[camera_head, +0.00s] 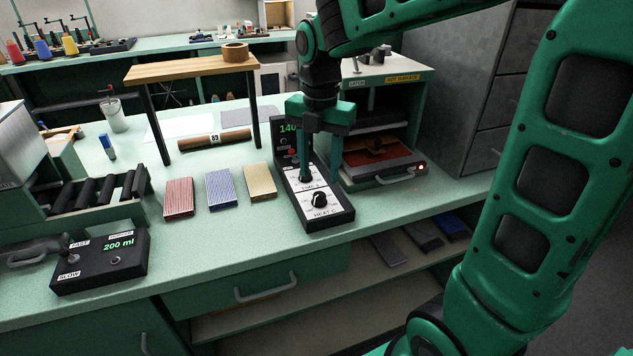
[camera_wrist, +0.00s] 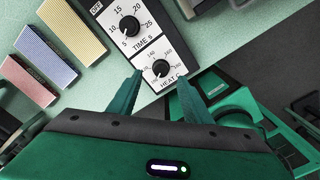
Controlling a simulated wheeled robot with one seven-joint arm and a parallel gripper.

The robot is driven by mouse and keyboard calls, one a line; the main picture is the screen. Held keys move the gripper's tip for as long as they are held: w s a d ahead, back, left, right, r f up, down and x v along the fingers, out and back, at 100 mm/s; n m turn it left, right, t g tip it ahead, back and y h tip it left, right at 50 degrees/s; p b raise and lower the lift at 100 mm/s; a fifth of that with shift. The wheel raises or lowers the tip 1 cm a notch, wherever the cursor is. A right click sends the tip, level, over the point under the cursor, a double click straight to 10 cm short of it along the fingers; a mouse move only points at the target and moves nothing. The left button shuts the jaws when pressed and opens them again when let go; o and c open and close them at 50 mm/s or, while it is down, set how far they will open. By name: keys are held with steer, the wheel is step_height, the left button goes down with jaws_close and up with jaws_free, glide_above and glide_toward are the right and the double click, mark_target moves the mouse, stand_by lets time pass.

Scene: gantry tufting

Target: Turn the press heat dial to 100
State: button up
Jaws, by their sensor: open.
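The press control box (camera_head: 341,215) stands on the bench with a white face and a display (camera_head: 288,128) reading 140. Its black heat dial (camera_head: 319,200), marked HEAT C, is at the near end; the time dial (camera_head: 306,178) is behind it, partly covered by a finger. My gripper (camera_head: 321,174) is open and empty, pointing down over the box. In the wrist view the heat dial (camera_wrist: 161,68) lies between and just beyond my fingertips (camera_wrist: 159,75), with the time dial (camera_wrist: 130,25) farther up. I see no contact; the heat dial's pointer is too small to read.
The press (camera_head: 385,165), labelled hot surface, stands right of the box. Red (camera_head: 179,197), blue (camera_head: 222,188) and yellow (camera_head: 260,181) blocks lie to the left. A wooden-topped stand (camera_head: 190,68) rises behind them. The bench's front strip is clear near the box.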

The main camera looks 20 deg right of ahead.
mark_target(319, 193)
step_height(319, 193, up, 5)
stand_by(0.3)
stand_by(0.4)
steer(key=s+d+f+m, duration=0.4)
steer(key=s+d+m, duration=0.3)
steer(key=s+m, duration=0.4)
steer(key=s+d+f+m, duration=0.5)
steer(key=s+m, duration=0.7)
steer(key=m, duration=0.9)
steer(key=d, duration=0.2)
steer(key=shift+d+f+m, duration=0.2)
steer(key=shift+d+m, duration=0.1)
steer(key=shift+d, duration=0.1)
